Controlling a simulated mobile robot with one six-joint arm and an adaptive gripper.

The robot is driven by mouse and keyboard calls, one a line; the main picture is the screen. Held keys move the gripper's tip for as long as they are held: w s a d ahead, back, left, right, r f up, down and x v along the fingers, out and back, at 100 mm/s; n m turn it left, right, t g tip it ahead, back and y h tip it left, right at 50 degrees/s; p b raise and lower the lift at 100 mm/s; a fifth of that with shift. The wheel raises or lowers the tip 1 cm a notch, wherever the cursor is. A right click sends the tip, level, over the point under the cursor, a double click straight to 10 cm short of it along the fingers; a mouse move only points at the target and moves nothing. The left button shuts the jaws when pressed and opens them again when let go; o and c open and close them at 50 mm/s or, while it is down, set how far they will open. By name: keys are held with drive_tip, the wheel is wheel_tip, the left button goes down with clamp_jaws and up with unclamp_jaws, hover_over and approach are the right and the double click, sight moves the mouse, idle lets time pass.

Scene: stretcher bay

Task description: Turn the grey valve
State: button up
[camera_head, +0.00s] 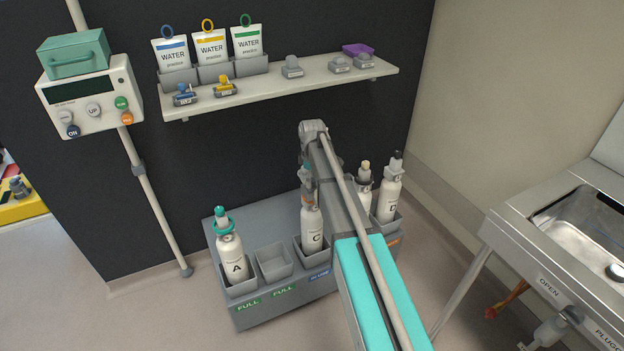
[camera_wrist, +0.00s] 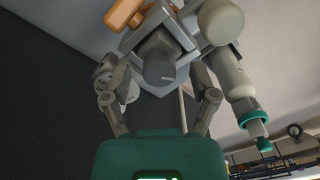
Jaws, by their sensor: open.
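A grey round valve knob (camera_wrist: 159,70) shows in the middle of the wrist view, on a pale grey block. My gripper (camera_wrist: 155,88) is open, with one finger on each side of the knob. I cannot tell whether either finger touches it. Behind the left finger is another grey-white part, partly hidden. In the head view, my arm covers part of the bottle row, and the gripper and the knob cannot be made out clearly there. Bottle C (camera_head: 312,232) stands upright in the rack just left of my arm.
The grey rack (camera_head: 237,312) also holds bottle A (camera_head: 233,262) with a teal top and bottle D (camera_head: 388,198). One rack cup (camera_head: 273,262) is empty. A shelf (camera_head: 320,78) with water pouches runs above. An orange handle (camera_wrist: 124,13) is close beyond the knob. A steel sink unit (camera_head: 520,240) stands right.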

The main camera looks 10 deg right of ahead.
sight(312, 179)
drive_tip(key=shift+m, duration=0.3)
drive_tip(key=m, duration=2.3)
wheel_tip(312, 179, up, 14)
drive_tip(key=p, duration=1.4)
drive_tip(key=s+a+r+n+p, duration=0.1)
drive_tip(key=s+n, duration=0.9)
drive_tip(key=s, duration=1.6)
drive_tip(key=shift+n, duration=0.3)
drive_tip(key=shift+s+r, duration=0.1)
